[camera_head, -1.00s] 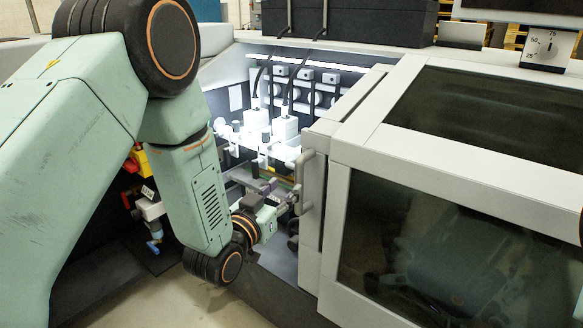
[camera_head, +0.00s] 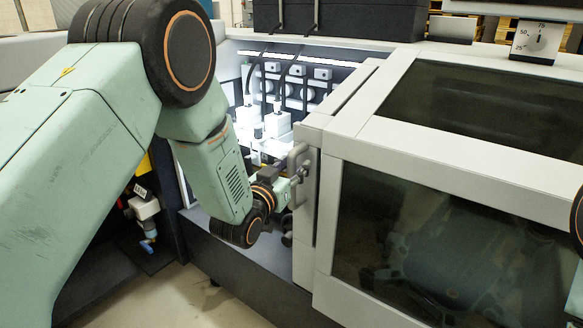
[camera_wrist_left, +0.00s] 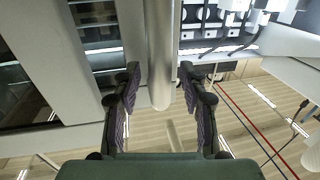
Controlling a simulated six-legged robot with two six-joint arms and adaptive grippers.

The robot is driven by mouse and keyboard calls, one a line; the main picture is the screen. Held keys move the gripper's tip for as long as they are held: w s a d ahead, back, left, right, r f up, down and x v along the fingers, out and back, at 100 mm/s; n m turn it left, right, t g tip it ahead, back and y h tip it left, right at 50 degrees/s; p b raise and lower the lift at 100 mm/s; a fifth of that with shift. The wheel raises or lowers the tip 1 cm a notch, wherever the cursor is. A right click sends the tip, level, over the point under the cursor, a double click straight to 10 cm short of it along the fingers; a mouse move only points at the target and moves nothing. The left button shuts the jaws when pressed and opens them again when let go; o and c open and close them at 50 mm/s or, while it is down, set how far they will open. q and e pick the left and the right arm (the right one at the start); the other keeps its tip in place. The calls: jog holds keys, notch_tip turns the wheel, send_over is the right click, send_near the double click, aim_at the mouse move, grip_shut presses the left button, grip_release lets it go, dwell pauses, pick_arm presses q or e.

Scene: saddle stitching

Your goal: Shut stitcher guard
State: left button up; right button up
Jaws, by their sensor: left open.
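The stitcher guard (camera_head: 399,136) is a pale grey frame with dark windows on the right in the head view. It stands open, leaving the lit stitching bay (camera_head: 275,125) uncovered to its left. An upright grey bar handle (camera_head: 301,165) sits on its left edge. My left gripper (camera_head: 296,183) is at this handle. In the left wrist view the open left gripper (camera_wrist_left: 160,78) has a finger on each side of the handle bar (camera_wrist_left: 160,45). I cannot tell whether either finger touches it. My right gripper is out of view.
A dial (camera_head: 537,41) stands on top of the machine at the right. A black box (camera_head: 340,18) lies along the top at the back. Small equipment (camera_head: 146,208) shows below my left arm. Open floor (camera_head: 185,295) is in front of the machine.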

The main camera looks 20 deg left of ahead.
pick_arm(q)
jog(key=shift+f, duration=0.1)
jog(key=shift+c, duration=0.4)
jog(key=shift+w, duration=0.1)
jog(key=shift+c, duration=0.6)
grip_shut()
